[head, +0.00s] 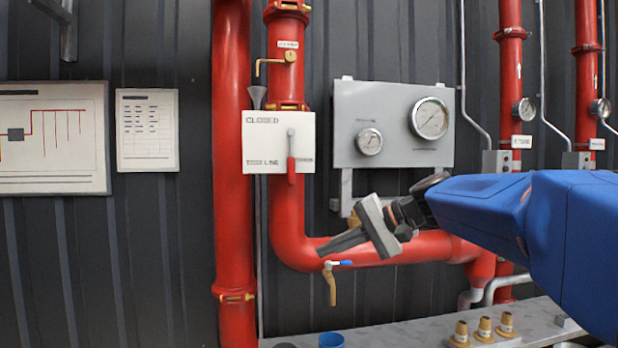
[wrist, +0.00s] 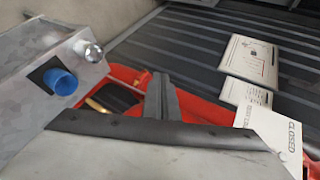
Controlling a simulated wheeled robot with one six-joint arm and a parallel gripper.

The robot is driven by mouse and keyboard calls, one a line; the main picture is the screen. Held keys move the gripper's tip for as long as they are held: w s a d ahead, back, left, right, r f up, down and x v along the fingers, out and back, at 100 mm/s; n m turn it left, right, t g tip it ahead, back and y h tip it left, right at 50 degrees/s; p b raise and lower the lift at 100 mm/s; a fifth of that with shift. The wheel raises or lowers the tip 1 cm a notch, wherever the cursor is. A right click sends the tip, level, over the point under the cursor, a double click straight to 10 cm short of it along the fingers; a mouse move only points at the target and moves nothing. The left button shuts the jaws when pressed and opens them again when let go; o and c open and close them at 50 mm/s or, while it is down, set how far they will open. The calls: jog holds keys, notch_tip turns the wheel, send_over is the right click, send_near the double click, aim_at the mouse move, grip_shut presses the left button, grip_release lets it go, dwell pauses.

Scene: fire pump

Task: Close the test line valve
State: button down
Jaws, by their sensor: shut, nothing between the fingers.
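The test line valve's white plate (head: 262,140) is mounted at the red pipe, with "CLOSED" at its upper left and lettering that seems to end in "LINE" below. Its lever (head: 291,168) has a grey upper part and a red grip, and hangs straight down at the plate's right side. The plate also shows at the lower right of the wrist view (wrist: 268,130), cut by my own wrist. My gripper (head: 328,247) is shut and empty, below and right of the lever, clear of it, in front of the pipe's lower bend. Its fingers also show in the wrist view (wrist: 160,95).
A blue-handled brass drain tap (head: 330,280) hangs under the pipe, close below my gripper. A grey gauge panel (head: 390,98) is right of the plate. A ledge (head: 420,335) below carries brass fittings (head: 484,328) and a blue cup (head: 331,340). Wall left of the pipes holds two notices.

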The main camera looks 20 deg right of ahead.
aim_at(291, 158)
jog(key=w+d+r+t+y, duration=0.2)
jog(key=w+d+r, duration=0.2)
jog(key=d+r, duration=0.2)
jog(key=w+d+r+m+t+y, duration=0.1)
jog(key=w+d+r, duration=0.4)
jog(key=r, duration=0.5)
jog(key=shift+w+d+t+y, duration=0.35)
jog(key=shift+t+y, duration=0.15)
jog(key=shift+t, duration=0.1)
jog(key=shift+a, duration=0.1)
jog(key=s+a+x, duration=0.1)
jog(key=s+x, duration=0.1)
jog(key=x, duration=1)
jog(key=shift+w+a, duration=0.15)
jog(key=shift+a, duration=0.5)
jog(key=shift+f, duration=0.1)
